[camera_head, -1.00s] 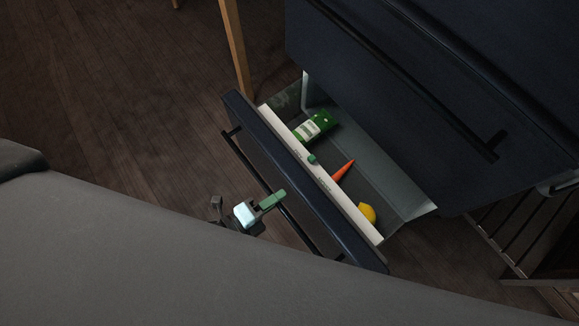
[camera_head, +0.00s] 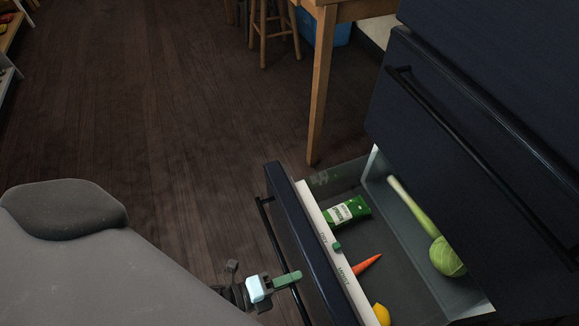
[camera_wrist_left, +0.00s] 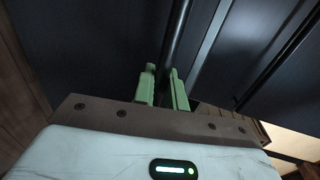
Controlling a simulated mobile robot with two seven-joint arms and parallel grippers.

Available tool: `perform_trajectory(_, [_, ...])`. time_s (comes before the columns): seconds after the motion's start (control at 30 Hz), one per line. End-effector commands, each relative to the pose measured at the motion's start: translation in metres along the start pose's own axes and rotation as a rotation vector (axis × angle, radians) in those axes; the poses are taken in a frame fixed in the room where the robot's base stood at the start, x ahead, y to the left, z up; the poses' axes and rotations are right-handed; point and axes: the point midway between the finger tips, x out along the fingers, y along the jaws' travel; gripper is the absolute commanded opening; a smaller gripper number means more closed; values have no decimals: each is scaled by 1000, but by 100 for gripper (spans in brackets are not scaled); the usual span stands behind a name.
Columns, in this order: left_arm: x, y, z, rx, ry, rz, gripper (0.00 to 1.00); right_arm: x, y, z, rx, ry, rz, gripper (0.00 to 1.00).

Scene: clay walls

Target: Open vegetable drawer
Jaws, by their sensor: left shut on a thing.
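The vegetable drawer, with its dark blue front (camera_head: 300,225), stands pulled out from the dark cabinet, and its inside shows. In it lie a green packet (camera_head: 347,211), a carrot (camera_head: 366,264), a yellow thing like a lemon (camera_head: 381,313) and a leek-like vegetable with a green cabbage-like head (camera_head: 447,258). A black bar handle (camera_head: 268,226) runs along the front. My left gripper (camera_head: 287,280), with green fingers, is shut on that handle. In the left wrist view the handle (camera_wrist_left: 176,45) passes between the fingers (camera_wrist_left: 162,85). My right gripper is not in view.
A closed upper drawer (camera_head: 470,130) with a black handle is above the open one. A wooden table leg (camera_head: 321,90) and a stool (camera_head: 270,30) stand behind. The wooden floor (camera_head: 170,120) to the left is clear.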

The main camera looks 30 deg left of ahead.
Motion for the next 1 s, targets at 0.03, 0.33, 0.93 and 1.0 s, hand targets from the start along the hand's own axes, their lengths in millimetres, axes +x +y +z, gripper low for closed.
perform_trajectory(0.03, [0, 0, 0, 0, -1, 0, 0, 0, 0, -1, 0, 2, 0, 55])
perform_trajectory(0.33, [0, 0, 0, 0, -1, 0, 30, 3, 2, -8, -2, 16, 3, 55])
perform_trajectory(0.93, [-38, -1, 0, 0, -1, 2, 32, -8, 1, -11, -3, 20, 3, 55])
perform_trajectory(1.0, [-50, -1, 0, 0, 0, 2, 32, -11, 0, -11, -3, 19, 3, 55])
